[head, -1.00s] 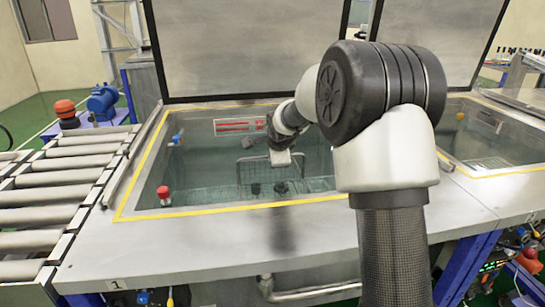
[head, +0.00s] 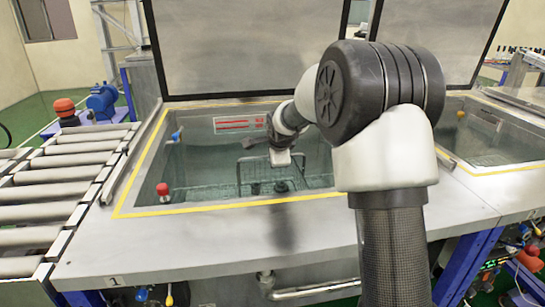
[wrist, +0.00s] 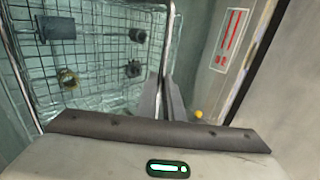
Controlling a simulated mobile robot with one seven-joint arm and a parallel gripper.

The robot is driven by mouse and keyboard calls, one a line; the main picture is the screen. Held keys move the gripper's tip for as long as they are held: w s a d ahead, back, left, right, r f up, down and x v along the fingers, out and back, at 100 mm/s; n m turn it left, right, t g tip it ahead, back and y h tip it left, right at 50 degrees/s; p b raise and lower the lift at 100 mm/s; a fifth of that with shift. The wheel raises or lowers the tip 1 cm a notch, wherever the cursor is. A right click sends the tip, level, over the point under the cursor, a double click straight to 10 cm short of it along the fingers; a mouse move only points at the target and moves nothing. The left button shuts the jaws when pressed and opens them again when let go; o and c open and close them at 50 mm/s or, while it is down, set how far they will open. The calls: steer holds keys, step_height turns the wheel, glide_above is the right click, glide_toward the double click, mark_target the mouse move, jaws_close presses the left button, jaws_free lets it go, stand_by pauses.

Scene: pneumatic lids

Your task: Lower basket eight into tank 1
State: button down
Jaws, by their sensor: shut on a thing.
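The wire basket (head: 312,183) hangs inside tank 1 (head: 195,160), whose front panel carries the mark "1". Dark parts lie in the basket; several show through its mesh (wrist: 108,45) in the wrist view. No number shows on the basket. My gripper (head: 281,160) is down in the tank opening at the basket's upper edge. In the wrist view its fingers (wrist: 165,95) are shut at the basket's metal handle bar, though the exact contact is partly hidden. I cannot tell whether the basket touches the tank floor.
The raised lid (head: 240,45) stands behind tank 1. A yellow line borders the opening. A red button (head: 163,189) and a red-lettered label (head: 238,123) are on the tank's inside. A roller conveyor (head: 60,190) stands at left, a second tank (head: 490,150) at right.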

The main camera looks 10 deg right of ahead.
steer(key=shift+w+r, duration=0.1)
steer(key=shift+r, duration=0.1)
steer(key=c, duration=1.8)
jaws_free()
steer(key=p+v, duration=0.3)
steer(key=v, duration=1.4)
steer(key=r+p, duration=0.2)
steer(key=r, duration=0.2)
steer(key=r+p, duration=0.3)
steer(key=r, duration=0.1)
steer(key=r+p, duration=0.2)
steer(key=r, duration=0.2)
steer(key=shift+s, duration=0.3)
